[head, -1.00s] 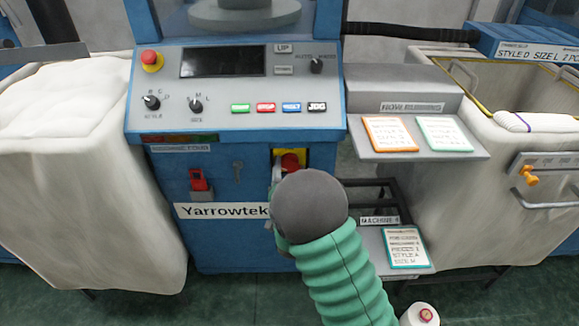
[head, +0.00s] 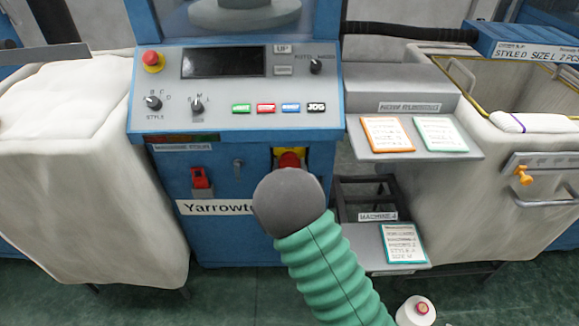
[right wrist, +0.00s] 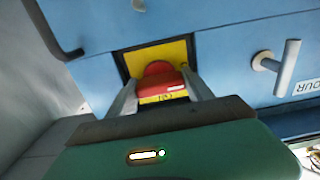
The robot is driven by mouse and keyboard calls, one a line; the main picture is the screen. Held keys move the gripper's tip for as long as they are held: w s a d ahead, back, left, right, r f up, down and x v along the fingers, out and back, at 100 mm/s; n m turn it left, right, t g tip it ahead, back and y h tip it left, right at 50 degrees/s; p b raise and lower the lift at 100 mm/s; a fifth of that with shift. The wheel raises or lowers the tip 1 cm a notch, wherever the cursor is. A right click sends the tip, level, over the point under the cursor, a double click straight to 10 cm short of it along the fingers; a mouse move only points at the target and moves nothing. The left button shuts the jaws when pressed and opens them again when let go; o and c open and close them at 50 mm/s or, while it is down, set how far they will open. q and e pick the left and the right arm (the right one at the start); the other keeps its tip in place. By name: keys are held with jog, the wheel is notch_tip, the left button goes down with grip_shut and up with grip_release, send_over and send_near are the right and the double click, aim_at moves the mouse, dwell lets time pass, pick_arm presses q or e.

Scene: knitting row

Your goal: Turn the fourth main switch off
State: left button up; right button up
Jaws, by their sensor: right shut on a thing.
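The main switch is a red rotary handle (head: 289,160) on a yellow plate (head: 304,155), low on the right of the blue machine's front. In the right wrist view the red handle (right wrist: 163,82) sits between the two fingers of my right gripper (right wrist: 165,96), which is shut on it. The yellow plate (right wrist: 178,52) shows behind it in a dark frame. In the head view my grey and green right arm hides the fingers and the lower part of the switch. The handle's exact setting is hard to read. My left gripper is not in view.
A red padlock-like part (head: 201,178) and a small grey handle (head: 238,168) are left of the switch. The control panel (head: 215,118) juts out above. A stand with cards (head: 404,245) is to the right, and cloth bins flank the machine.

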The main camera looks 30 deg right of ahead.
jog(key=shift+f, duration=0.1)
jog(key=o, duration=1.1)
jog(key=shift+s+a, duration=0.25)
jog(key=shift+s, duration=0.05)
jog(key=p+v, duration=0.7)
jog(key=v, duration=0.9)
jog(key=shift+s, duration=0.1)
jog(key=shift+d+f, duration=0.1)
